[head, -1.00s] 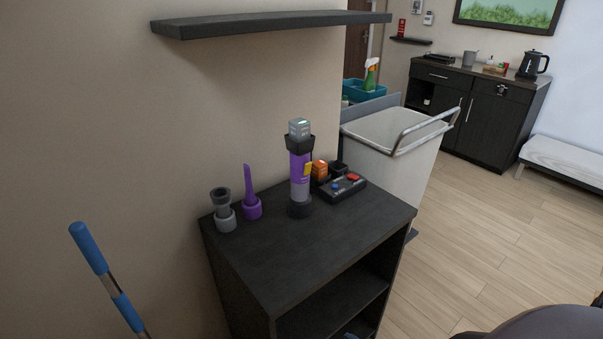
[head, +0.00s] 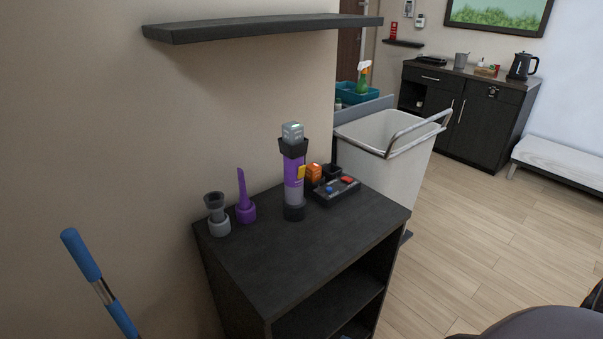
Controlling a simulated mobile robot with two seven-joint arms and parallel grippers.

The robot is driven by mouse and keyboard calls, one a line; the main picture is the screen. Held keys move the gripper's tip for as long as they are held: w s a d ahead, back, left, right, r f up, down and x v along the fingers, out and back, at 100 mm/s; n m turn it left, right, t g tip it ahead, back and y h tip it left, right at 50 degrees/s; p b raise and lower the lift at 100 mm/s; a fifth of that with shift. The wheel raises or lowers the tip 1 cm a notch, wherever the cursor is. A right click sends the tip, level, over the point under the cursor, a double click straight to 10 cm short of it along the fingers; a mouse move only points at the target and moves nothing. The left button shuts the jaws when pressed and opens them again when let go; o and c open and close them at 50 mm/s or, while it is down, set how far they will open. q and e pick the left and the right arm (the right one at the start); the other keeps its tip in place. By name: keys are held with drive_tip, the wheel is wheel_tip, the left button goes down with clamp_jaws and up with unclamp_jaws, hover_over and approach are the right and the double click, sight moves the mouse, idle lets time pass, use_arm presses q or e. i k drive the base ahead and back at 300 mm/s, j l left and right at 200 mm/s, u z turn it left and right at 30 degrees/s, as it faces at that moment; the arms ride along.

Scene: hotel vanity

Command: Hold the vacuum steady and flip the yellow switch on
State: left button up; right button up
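The vacuum (head: 293,190) is a slim purple and grey upright body with a dark collar and a grey block on top. It stands upright on the dark cabinet top (head: 300,245). The yellow switch (head: 301,171) is a small patch on the right side of its body; its on or off position is too small to tell. Neither of my grippers shows in the head view, and nothing touches the vacuum.
A grey nozzle (head: 217,213) and a purple nozzle (head: 245,199) stand left of the vacuum. A dark tray (head: 343,191) with red and blue parts and an orange block (head: 314,173) sit right. A shelf (head: 260,29) hangs above. A blue-handled pole (head: 82,256) stands front left.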

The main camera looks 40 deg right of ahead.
sight(302, 170)
drive_tip(key=l+u, duration=0.1)
drive_tip(key=l, duration=0.45)
drive_tip(key=l+u, duration=0.1)
drive_tip(key=l, duration=0.4)
drive_tip(key=l+u, duration=0.15)
drive_tip(key=l, duration=0.4)
drive_tip(key=k+l+u, duration=0.1)
drive_tip(key=l, duration=0.4)
drive_tip(key=k+l+u, duration=0.1)
drive_tip(key=l, duration=0.4)
drive_tip(key=k+l+u, duration=0.1)
drive_tip(key=l, duration=0.4)
drive_tip(key=k+l+u, duration=0.15)
drive_tip(key=l, duration=0.35)
drive_tip(key=k+l+u, duration=0.1)
drive_tip(key=l, duration=0.4)
drive_tip(key=i+j, duration=0.25)
drive_tip(key=i, duration=0.2)
